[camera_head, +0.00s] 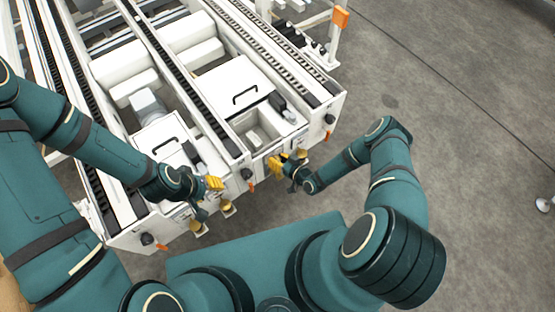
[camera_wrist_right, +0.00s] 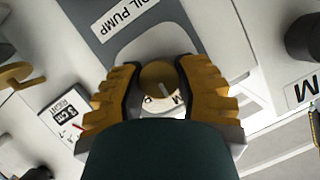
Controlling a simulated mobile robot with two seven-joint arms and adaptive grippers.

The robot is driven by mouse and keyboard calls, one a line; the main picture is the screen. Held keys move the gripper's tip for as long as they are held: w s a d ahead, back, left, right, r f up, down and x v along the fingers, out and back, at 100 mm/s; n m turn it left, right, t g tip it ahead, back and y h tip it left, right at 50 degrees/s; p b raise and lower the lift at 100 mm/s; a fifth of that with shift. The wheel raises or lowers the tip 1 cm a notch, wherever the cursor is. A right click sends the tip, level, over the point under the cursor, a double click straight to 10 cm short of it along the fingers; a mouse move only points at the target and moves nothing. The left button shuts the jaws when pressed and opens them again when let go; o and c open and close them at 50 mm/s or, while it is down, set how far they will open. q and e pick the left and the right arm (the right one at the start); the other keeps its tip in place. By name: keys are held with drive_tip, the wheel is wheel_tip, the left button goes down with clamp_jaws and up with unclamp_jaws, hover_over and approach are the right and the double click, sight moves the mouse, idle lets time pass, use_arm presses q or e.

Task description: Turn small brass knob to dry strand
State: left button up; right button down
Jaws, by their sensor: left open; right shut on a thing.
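In the right wrist view, a small brass knob (camera_wrist_right: 158,76) sits between the two yellow ribbed fingers of my right gripper (camera_wrist_right: 160,70). The fingers touch it from both sides. A pale dial plate with a white pointer mark and letters, one of them M, shows just below the knob, partly hidden by my gripper. In the head view my right gripper (camera_head: 280,164) is at the front face of the white machine (camera_head: 215,240), and the knob is hidden there. My left gripper (camera_head: 212,186) is open near the front face, further left.
A grey panel with a PUMP label (camera_wrist_right: 123,20) lies beside the knob. A brass fitting (camera_wrist_right: 20,75) and a dark round part (camera_wrist_right: 305,38) flank it.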

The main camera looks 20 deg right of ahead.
drive_tip(key=m+y, duration=0.2)
drive_tip(key=m, duration=0.2)
drive_tip(key=shift+w+y, duration=0.1)
drive_tip(key=shift+y, duration=0.2)
drive_tip(key=m+y, duration=0.2)
drive_tip(key=m, duration=0.2)
drive_tip(key=shift+m+t, duration=0.3)
drive_tip(key=shift+t, duration=0.1)
drive_tip(key=shift+d, duration=0.1)
drive_tip(key=c, duration=0.6)
unclamp_jaws()
drive_tip(key=shift+f, duration=0.1)
drive_tip(key=v, duration=0.7)
drive_tip(key=shift+d, duration=0.2)
